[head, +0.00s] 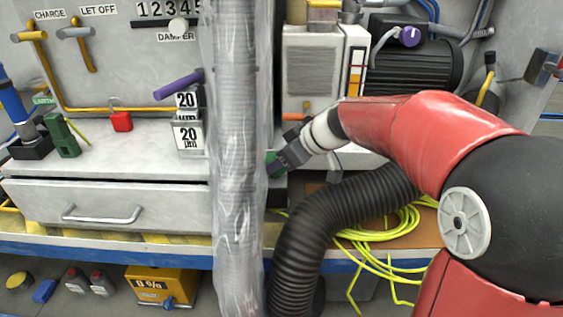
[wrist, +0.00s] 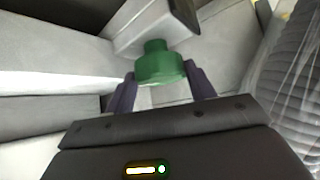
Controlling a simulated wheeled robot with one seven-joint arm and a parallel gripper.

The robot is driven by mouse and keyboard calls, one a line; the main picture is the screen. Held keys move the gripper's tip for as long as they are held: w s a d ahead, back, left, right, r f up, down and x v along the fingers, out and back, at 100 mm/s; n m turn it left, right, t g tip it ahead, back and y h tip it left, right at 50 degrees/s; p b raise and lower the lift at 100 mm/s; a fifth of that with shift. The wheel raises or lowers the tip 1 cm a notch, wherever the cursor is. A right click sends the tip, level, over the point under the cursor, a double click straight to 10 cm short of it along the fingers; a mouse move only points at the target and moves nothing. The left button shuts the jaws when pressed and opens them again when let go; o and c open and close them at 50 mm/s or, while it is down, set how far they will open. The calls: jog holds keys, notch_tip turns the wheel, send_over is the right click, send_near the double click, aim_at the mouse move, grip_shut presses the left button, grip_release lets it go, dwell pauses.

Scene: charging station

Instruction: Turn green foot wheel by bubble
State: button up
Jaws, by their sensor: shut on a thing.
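The green foot wheel (wrist: 158,64) is a stepped, round green knob under a grey block in the wrist view. My gripper (wrist: 160,78) has one dark finger on each side of it and is shut on it. In the head view my gripper (head: 282,162) reaches left to just beside the plastic-wrapped column, at the right end of the bench. Only a bit of green (head: 272,160) shows at its fingertips there; the column and fingers hide the rest. I cannot make out a bubble level in either view.
The plastic-wrapped column (head: 237,150) stands close to my gripper; its wrapping also shows in the wrist view (wrist: 290,85). A thick black hose (head: 315,225) bends below my arm. Yellow cable (head: 385,240) lies on the lower shelf. A drawer (head: 110,205) is left of the column.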

jog(key=shift+s+a+f+m+t+h+b, duration=0.1)
jog(key=shift+m+t+h+b, duration=0.25)
jog(key=shift+m, duration=0.2)
jog(key=shift+s+a+m+t+h+b, duration=0.1)
jog(key=shift+m+t+h+b, duration=0.15)
jog(key=shift+m+t+b, duration=0.25)
jog(key=shift+s+r+m+h+p, duration=0.1)
jog(key=shift+r+m+h+p, duration=0.1)
jog(key=shift+m+h+p, duration=0.45)
jog(key=m+t+h+p, duration=0.1)
jog(key=m+p, duration=0.1)
jog(key=shift+a+r+p, duration=0.1)
jog(key=shift+a+p, duration=0.05)
jog(key=shift+p, duration=0.15)
jog(key=shift+m, duration=0.3)
jog(key=shift+f+m+t+h+p, duration=0.25)
jog(key=shift+m+p, duration=0.05)
jog(key=shift+p, duration=0.3)
jog(key=o, duration=0.9)
jog(key=shift+o, duration=0.2)
